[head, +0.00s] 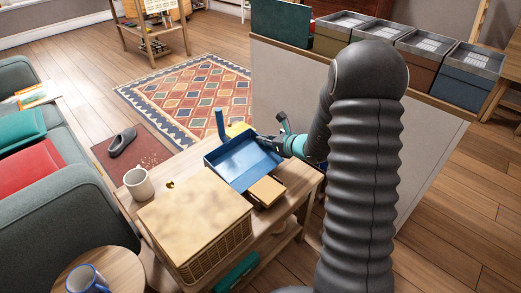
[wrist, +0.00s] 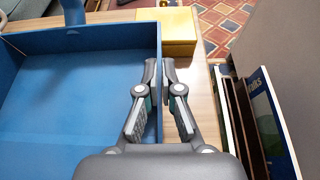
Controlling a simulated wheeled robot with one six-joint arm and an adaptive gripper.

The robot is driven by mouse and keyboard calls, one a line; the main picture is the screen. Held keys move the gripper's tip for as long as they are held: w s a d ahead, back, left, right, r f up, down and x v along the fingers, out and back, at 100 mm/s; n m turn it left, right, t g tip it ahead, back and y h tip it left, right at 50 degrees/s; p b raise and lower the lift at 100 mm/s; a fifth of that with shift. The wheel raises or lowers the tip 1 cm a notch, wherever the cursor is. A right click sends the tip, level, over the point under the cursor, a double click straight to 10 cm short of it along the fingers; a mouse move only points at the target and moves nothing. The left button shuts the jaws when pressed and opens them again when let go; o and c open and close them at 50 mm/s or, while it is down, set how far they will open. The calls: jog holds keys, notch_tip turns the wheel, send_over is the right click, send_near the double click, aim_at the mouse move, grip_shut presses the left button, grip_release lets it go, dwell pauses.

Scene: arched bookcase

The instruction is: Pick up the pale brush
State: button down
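I cannot make out a pale brush in either view. My gripper (wrist: 160,66) is at the right wall of an open blue tray (wrist: 80,95). Its two fingers are close together, one on each side of the wall's top edge, and appear shut on it. In the head view the blue tray (head: 238,163) is on the wooden table, and my gripper (head: 284,144) reaches its right side. The tray floor that shows in the wrist view looks bare. The parts under my gripper are hidden.
A yellow box (wrist: 180,28) lies beyond the tray. Books (wrist: 262,115) stand at the right. In the head view a tan box (head: 195,215), a white mug (head: 138,184) and a small box (head: 267,191) crowd the table (head: 262,229). A blue upright piece (head: 220,125) rises behind the tray.

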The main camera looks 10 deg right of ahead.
aim_at(262, 149)
jog(key=shift+w+a+f, duration=0.2)
jog(key=shift+a+f, duration=0.05)
jog(key=shift+a, duration=0.1)
jog(key=shift+f, duration=2)
jog(key=shift+f+b, duration=0.2)
jog(key=shift+b, duration=0.1)
jog(key=c, duration=1.3)
grip_release()
jog(key=shift+r, duration=0.1)
